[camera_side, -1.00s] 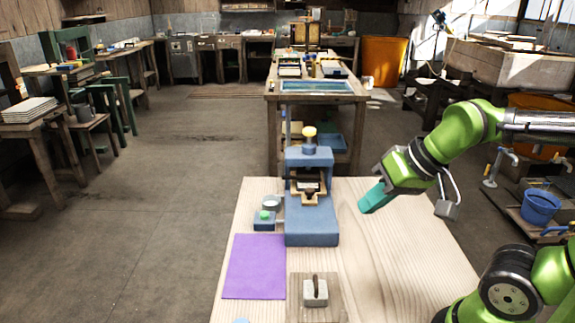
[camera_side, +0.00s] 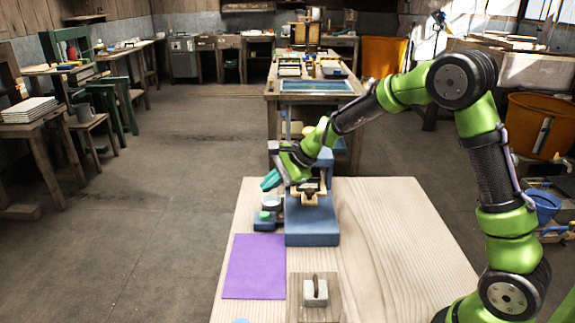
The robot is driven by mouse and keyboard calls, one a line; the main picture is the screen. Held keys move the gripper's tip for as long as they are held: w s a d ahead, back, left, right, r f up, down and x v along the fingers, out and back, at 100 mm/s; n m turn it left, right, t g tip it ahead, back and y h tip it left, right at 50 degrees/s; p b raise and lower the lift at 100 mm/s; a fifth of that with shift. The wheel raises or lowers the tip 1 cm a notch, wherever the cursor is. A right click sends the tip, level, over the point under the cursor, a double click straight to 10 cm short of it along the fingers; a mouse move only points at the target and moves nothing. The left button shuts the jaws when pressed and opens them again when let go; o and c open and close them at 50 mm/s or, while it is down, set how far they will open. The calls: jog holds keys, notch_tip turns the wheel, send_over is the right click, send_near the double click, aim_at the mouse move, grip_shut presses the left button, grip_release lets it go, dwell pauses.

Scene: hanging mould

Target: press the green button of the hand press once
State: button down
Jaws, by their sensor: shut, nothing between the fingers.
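The blue hand press (camera_side: 312,226) stands on the wooden table, its upper part largely hidden behind my arm. My gripper (camera_side: 269,183), with teal fingers, is shut and empty. In the picture it is above the green button, apart from it, and reaches across the upper left of the press. How far in front of or behind the button it is, I cannot tell.
A grey block with a dark handle (camera_side: 314,292) rests on a board (camera_side: 331,303) at the front. The table's right side (camera_side: 400,240) is clear.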

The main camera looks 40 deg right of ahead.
aim_at(268, 215)
jog(key=shift+w+d+r+m+t, duration=0.25)
jog(key=shift+w+r+m, duration=0.2)
jog(key=shift+w+m, duration=0.2)
jog(key=shift+w+d+r+m+t, duration=0.1)
jog(key=shift+w+r+m+t, duration=0.15)
jog(key=shift+w+r+m, duration=0.25)
jog(key=shift+f, duration=0.15)
jog(key=shift+f, duration=4.4)
jog(key=shift+f, duration=0.1)
jog(key=shift+f, duration=0.3)
jog(key=shift+f, duration=0.55)
jog(key=shift+r, duration=1)
